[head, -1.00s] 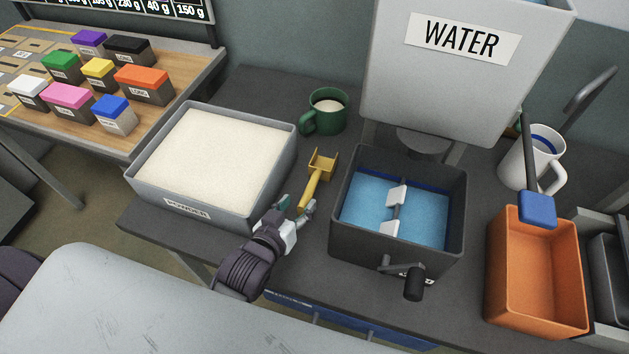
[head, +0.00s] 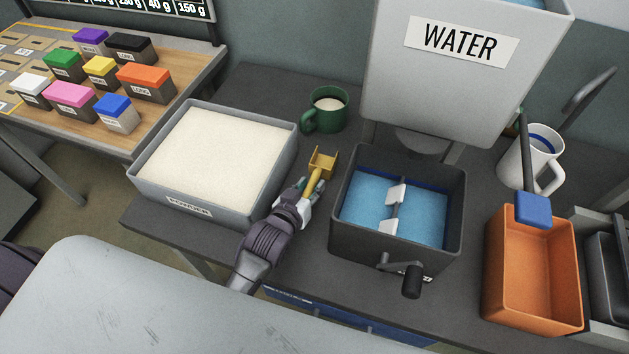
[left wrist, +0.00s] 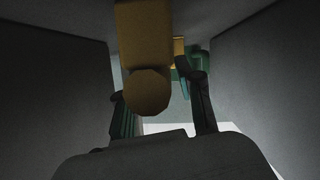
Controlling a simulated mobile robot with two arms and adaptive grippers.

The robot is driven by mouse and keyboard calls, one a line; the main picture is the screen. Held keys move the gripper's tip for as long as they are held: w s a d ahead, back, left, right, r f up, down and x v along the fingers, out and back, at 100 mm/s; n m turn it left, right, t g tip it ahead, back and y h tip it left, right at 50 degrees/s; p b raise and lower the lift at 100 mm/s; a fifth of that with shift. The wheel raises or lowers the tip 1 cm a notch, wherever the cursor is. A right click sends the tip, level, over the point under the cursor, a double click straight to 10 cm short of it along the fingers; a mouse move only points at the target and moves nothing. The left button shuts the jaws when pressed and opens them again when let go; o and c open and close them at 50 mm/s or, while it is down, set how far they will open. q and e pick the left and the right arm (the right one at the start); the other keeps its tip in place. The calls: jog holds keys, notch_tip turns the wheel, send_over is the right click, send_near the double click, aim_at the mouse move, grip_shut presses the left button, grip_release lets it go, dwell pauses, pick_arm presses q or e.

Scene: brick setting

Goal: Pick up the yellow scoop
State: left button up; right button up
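The yellow scoop (head: 322,160) lies on the dark bench between the powder tub and the mixing box, its square cup pointing away from me. My left gripper (head: 312,187) is at the scoop's handle, with its fingers on either side of it. In the left wrist view, the round handle end of the scoop (left wrist: 147,92) hangs large in front of the two fingers of my left gripper (left wrist: 163,105). The fingers stand apart, with a gap showing beside the right finger, so the gripper looks open. The near part of the handle is hidden in the head view. My right gripper is not in view.
The powder tub (head: 163,200) stands close on the left. The dark mixing box (head: 390,240) with blue liquid and a crank stands close on the right. A green mug (head: 322,115) is behind the scoop. An orange bin (head: 530,285) and white pitcher (head: 525,155) stand further right.

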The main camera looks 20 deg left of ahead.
pick_arm(q)
grip_shut()
jog(key=shift+r, duration=0.1)
